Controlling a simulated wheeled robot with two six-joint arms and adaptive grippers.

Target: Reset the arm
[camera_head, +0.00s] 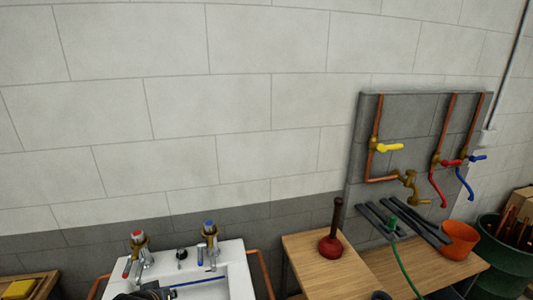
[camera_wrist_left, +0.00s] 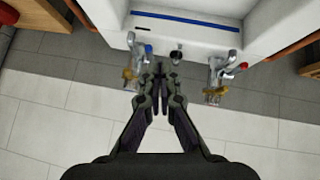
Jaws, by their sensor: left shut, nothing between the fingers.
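My left gripper (camera_wrist_left: 160,72) shows in the left wrist view with its dark fingers together and nothing between them. It lies over a white sink (camera_wrist_left: 190,22), between two brass-and-chrome taps. In the head view only a dark part of my left gripper (camera_head: 150,292) shows at the bottom edge, in front of the sink (camera_head: 238,272). The tap with a red top (camera_head: 138,245) is on the left there, and the tap with a blue top (camera_head: 209,240) is on the right. My right gripper does not show in either view.
A wooden bench (camera_head: 305,250) right of the sink carries a red plunger (camera_head: 332,245). Further right are a grey panel (camera_head: 410,120) with copper pipes and coloured valves, dark slats, a green hose (camera_head: 405,262), an orange pot (camera_head: 459,240) and a green bin (camera_head: 507,260). The wall above the sink is bare.

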